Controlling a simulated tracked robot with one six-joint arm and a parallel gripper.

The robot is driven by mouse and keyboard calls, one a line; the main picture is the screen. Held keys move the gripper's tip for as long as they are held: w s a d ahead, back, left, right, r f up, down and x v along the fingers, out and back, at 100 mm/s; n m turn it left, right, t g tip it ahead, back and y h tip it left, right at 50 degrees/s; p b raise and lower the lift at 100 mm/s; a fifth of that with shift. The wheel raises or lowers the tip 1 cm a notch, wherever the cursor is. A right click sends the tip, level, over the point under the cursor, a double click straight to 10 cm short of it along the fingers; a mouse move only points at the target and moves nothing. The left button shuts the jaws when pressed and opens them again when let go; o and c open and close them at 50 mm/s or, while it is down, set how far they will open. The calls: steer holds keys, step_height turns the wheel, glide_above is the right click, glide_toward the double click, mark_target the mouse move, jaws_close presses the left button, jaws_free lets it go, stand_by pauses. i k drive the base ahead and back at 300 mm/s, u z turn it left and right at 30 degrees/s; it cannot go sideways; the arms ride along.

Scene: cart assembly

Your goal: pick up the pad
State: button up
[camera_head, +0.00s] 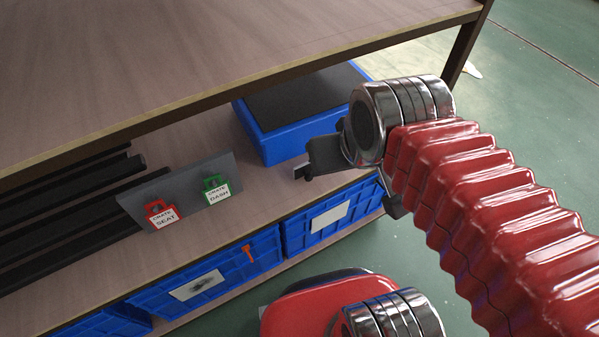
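A flat black slab (303,96), which looks like the pad, lies in the top of a blue crate (291,143) on the shelf. The crate stands partly under the upper board, and its right end is partly hidden by my arm. My gripper (305,171) is at the crate's front right corner, just above the shelf's front edge.
A grey plate (186,187) on the shelf carries a red tag marked CRATE SEAT (161,214) and a green tag marked CRATE DASH (217,191). Black bars (70,197) lie at left. Blue bins (230,277) sit below. The upper board (200,50) overhangs the shelf.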

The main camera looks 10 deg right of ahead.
mark_target(304, 170)
steer(key=u, duration=0.75)
steer(key=k, duration=1.3)
steer(key=u, duration=0.35)
steer(key=i, duration=1)
steer(key=z, duration=0.05)
